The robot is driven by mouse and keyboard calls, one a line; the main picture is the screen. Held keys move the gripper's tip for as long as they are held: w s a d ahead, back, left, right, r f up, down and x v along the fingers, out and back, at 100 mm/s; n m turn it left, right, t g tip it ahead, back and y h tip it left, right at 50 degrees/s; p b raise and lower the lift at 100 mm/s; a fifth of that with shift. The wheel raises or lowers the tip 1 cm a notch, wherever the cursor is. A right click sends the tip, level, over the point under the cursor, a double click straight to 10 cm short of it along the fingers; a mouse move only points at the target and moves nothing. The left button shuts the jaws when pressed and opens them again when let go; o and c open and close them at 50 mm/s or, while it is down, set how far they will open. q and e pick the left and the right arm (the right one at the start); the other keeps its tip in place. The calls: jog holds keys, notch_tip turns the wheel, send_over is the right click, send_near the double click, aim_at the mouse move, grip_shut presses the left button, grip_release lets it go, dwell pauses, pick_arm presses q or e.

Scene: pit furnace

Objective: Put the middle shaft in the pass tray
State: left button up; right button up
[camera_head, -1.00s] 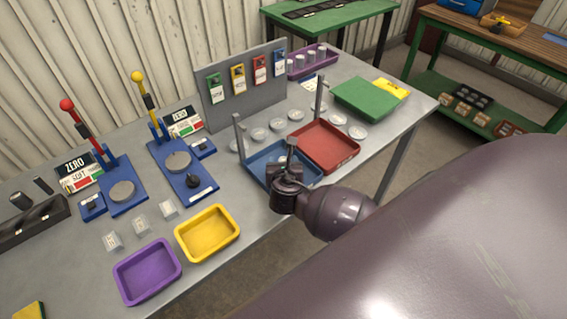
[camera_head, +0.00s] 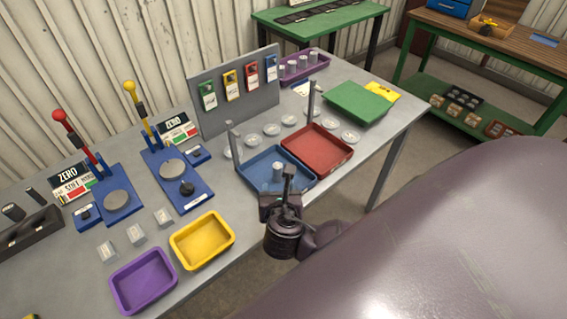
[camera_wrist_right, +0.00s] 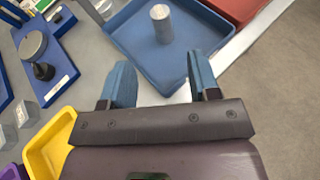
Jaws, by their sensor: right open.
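A grey metal shaft (camera_head: 277,172) stands upright in the blue tray (camera_head: 250,181), and it also shows in the right wrist view (camera_wrist_right: 161,24). My right gripper (camera_head: 281,192) is open and empty at the tray's front edge, apart from the shaft. In the right wrist view its two blue fingers (camera_wrist_right: 161,78) are spread, with the shaft beyond them. The red tray (camera_head: 318,146) lies just right of the blue tray and looks empty. I cannot read which tray is marked pass. My left gripper is out of view.
Several shafts stand in a purple rack (camera_head: 303,67) at the back. A yellow tray (camera_head: 202,240) and a purple tray (camera_head: 144,281) sit at the front left. Two blue lever gauges stand at the left. Upright posts rise at the blue and red trays.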

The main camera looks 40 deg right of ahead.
jog(key=s+f+m+y, duration=0.3)
jog(key=s+f+m, duration=0.2)
jog(key=m, duration=0.9)
jog(key=s+d+f+m+y, duration=0.1)
jog(key=s+f+m+y, duration=0.3)
jog(key=m, duration=1)
jog(key=shift+s+d+f, duration=0.15)
jog(key=shift+s+f, duration=0.2)
jog(key=shift+s, duration=0.85)
